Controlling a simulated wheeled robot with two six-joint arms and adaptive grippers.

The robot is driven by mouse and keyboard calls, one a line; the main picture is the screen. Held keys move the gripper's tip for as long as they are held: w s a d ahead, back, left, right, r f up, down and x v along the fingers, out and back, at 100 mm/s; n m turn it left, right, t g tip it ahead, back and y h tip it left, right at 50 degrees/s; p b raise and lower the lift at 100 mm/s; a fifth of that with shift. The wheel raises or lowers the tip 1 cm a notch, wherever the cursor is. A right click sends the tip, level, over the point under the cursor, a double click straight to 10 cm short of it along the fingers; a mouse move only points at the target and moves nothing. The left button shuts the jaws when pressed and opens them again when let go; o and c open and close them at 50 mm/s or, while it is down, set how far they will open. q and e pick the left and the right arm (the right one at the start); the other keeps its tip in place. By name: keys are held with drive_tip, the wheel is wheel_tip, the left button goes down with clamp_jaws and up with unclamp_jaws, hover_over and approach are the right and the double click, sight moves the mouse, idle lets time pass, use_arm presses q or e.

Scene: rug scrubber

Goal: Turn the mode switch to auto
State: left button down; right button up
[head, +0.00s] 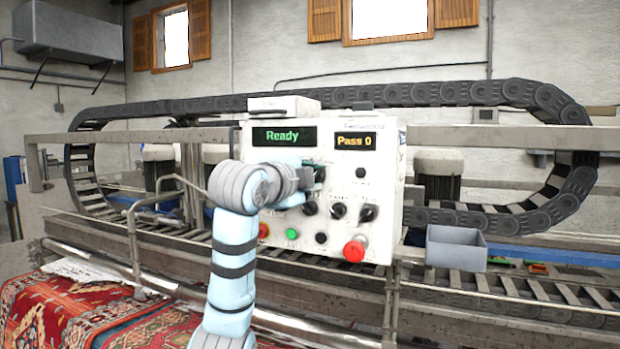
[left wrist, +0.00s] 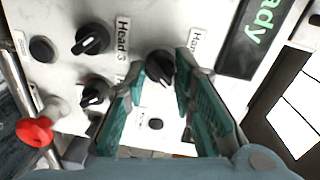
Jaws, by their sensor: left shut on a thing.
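The white control panel (head: 393,180) stands ahead of me, with displays reading "Ready" and "Pass 0". My left gripper (head: 316,176) is at its upper middle, below the "Ready" display. In the left wrist view the teal fingers of my left gripper (left wrist: 161,62) are on either side of a black rotary knob (left wrist: 160,70), shut on it. A label (left wrist: 196,43) beginning "Han" is beside this knob, which I take as the mode switch. The other label by it is mostly hidden by a finger. I cannot tell which way its pointer is set. My right gripper is not in view.
Several other black knobs, including one (head: 369,212), sit below on the panel. A red mushroom button (head: 354,250) sticks out at the lower right. A green button (head: 292,233) is lower left. A grey box (head: 455,250) is right of the panel; a red rug (head: 60,318) lies lower left.

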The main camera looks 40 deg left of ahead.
use_arm(q)
drive_tip(key=shift+f, duration=0.1)
drive_tip(key=c, duration=1.3)
unclamp_jaws()
drive_tip(key=shift+c, duration=0.2)
drive_tip(key=shift+s+d, duration=0.1)
drive_tip(key=v, duration=0.7)
drive_tip(key=shift+s, duration=0.25)
drive_tip(key=shift+w, duration=0.1)
